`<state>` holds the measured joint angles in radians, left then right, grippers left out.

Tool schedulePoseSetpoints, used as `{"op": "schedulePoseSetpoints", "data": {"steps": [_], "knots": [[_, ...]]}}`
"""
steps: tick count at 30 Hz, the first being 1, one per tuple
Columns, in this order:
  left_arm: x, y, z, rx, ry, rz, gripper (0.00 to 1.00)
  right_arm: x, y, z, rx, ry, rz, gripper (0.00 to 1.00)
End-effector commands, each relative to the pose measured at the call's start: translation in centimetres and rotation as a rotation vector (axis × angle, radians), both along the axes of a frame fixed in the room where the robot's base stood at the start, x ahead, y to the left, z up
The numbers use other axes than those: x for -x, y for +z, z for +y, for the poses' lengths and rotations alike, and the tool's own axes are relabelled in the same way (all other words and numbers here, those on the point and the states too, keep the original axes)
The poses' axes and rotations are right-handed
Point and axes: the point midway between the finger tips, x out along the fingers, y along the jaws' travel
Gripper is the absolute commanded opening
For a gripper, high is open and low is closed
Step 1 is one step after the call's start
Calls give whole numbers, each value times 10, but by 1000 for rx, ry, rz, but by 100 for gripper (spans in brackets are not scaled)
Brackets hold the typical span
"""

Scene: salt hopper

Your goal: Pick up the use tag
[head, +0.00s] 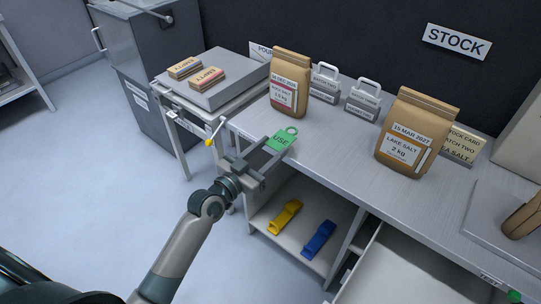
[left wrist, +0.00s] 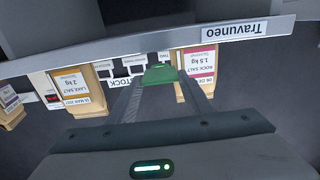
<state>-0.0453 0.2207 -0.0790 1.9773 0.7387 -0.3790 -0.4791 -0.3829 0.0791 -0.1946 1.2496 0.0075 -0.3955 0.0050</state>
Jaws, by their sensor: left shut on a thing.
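The green use tag (head: 281,140), marked "USE" and with a ring at its top, is at the front left edge of the counter. My left gripper (head: 267,157) is shut on it, with the fingers at its lower end. In the left wrist view the green tag (left wrist: 160,73) sits between the two fingertips, below the counter's edge strip in the picture. Whether the tag still touches the counter cannot be told. My right gripper is not in view.
A rock salt bag (head: 290,82) and a lake salt bag (head: 411,135) stand on the counter (head: 335,145), with two grey handled weights (head: 363,99) between them. A yellow clip (head: 285,217) and a blue clip (head: 319,240) lie on the shelf below. A side table (head: 222,92) stands left.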

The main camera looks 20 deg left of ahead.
Motion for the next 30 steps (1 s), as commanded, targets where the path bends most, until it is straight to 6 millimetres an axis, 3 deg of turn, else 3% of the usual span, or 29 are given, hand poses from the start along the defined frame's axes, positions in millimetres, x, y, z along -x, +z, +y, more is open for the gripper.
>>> {"op": "schedulePoseSetpoints", "data": {"steps": [9,15,21,30], "knots": [[-19,39,-56,5,0,-3,25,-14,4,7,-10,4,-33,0],[-30,59,-88,3,0,-3,25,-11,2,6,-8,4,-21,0],[-36,70,-106,3,0,-1,25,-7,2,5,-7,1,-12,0],[-38,72,-111,0,1,0,25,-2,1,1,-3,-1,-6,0]]}}
